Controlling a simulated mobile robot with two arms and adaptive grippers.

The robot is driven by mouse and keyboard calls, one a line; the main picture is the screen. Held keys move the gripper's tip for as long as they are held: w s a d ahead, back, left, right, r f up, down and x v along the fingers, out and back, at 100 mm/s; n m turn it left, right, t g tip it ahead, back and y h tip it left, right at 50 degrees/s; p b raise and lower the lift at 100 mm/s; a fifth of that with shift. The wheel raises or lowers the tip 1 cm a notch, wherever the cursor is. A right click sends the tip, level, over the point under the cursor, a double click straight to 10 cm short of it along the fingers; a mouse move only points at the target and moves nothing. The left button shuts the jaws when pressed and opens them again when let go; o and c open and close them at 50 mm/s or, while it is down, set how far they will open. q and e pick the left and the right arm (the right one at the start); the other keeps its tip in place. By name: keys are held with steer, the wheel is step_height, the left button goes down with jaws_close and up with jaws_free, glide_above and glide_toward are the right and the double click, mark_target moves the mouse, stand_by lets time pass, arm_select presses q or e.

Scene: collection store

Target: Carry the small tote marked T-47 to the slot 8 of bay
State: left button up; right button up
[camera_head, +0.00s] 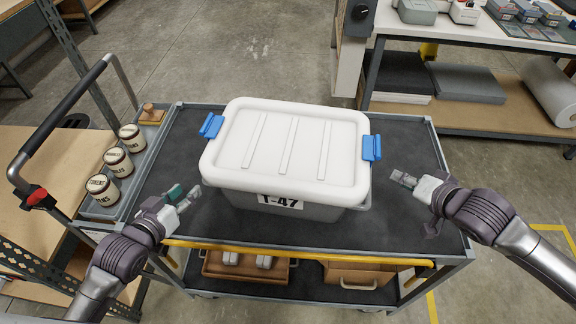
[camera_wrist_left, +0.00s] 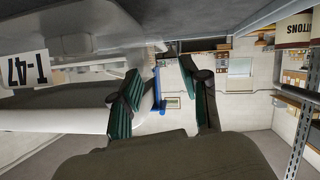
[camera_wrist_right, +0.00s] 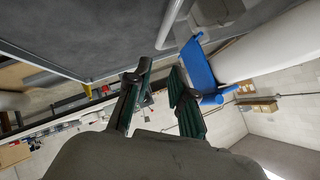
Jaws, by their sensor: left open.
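The tote (camera_head: 230,198) is a grey box with a white lid (camera_head: 285,150), blue clips at both ends and a "T-47" label (camera_head: 281,201) on its front. It sits on the dark top of a cart. My left gripper (camera_head: 186,199) is open and empty at the tote's left end, apart from it in the head view. The label also shows in the left wrist view (camera_wrist_left: 24,70). My right gripper (camera_head: 404,180) is open and empty, a little right of the tote's right clip (camera_head: 371,148). That blue clip also shows in the right wrist view (camera_wrist_right: 196,66). No slot number is visible.
The cart (camera_head: 400,235) has a yellow front bar, a push handle (camera_head: 66,112) at left and a side tray with several labelled jars (camera_head: 103,190). Boxes lie on its lower shelf. A workbench (camera_head: 470,35) stands at back right. Bare floor (camera_head: 220,50) lies behind the cart.

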arm_select(q)
steer(key=x, duration=1.4)
arm_select(e)
steer(key=x, duration=1.4)
arm_select(q)
steer(key=c, duration=0.4)
arm_select(e)
steer(key=c, duration=0.4)
arm_select(q)
jaws_close()
arm_select(e)
jaws_close()
arm_select(q)
steer(key=shift+w+r, duration=0.1)
steer(key=shift+r, duration=0.1)
arm_select(e)
steer(key=shift+w+r, duration=0.1)
steer(key=shift+r, duration=0.1)
